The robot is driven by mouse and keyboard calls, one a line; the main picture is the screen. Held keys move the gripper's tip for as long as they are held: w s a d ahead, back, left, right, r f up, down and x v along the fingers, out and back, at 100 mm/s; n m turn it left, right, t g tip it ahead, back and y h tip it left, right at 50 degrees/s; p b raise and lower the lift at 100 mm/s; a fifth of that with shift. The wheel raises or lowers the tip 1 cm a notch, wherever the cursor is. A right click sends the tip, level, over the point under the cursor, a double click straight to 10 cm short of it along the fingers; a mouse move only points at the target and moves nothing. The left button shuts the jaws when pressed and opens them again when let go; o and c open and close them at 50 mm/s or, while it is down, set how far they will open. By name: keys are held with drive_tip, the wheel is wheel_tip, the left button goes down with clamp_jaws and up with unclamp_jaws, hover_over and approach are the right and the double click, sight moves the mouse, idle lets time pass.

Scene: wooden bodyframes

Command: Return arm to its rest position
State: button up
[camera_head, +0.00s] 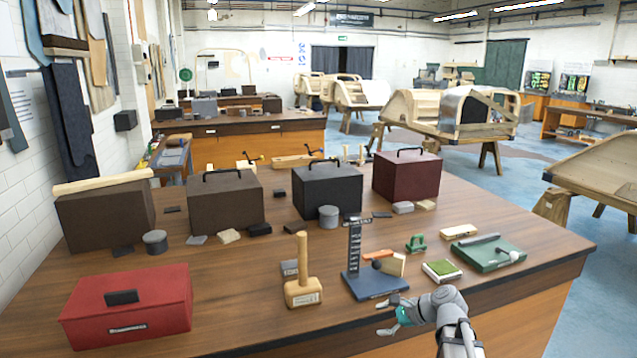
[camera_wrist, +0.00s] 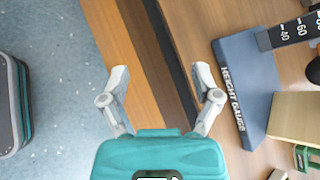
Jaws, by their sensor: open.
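My gripper (camera_head: 391,317) is open and empty at the front edge of the wooden bench (camera_head: 240,306), in the lower right of the head view. My arm reaches up to it from the bottom right. In the wrist view its two grey fingers (camera_wrist: 160,84) are spread apart over the bench's front edge, with nothing between them. A blue-based height gauge (camera_head: 376,284) stands on the bench just behind the gripper. Its base, marked HEIGHT GAUGE, lies right of the fingers in the wrist view (camera_wrist: 242,88), apart from them.
A wooden mallet (camera_head: 303,290) stands left of the gauge, and a red toolbox (camera_head: 127,308) lies at the front left. A green-topped block (camera_head: 441,271) and a green case (camera_head: 487,254) lie to the right. Blue floor (camera_wrist: 55,50) is open in front of the bench.

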drive_tip(key=s+f+n+g+h+p, duration=0.2)
drive_tip(key=s+n+g+h+p, duration=0.2)
drive_tip(key=s+n+h, duration=0.6)
drive_tip(key=shift+s+n+g+p, duration=0.3)
drive_tip(key=shift+s+n+p, duration=0.45)
drive_tip(key=shift+s+n, duration=1.85)
drive_tip(key=shift+w+n, duration=0.5)
drive_tip(key=shift+w, duration=0.1)
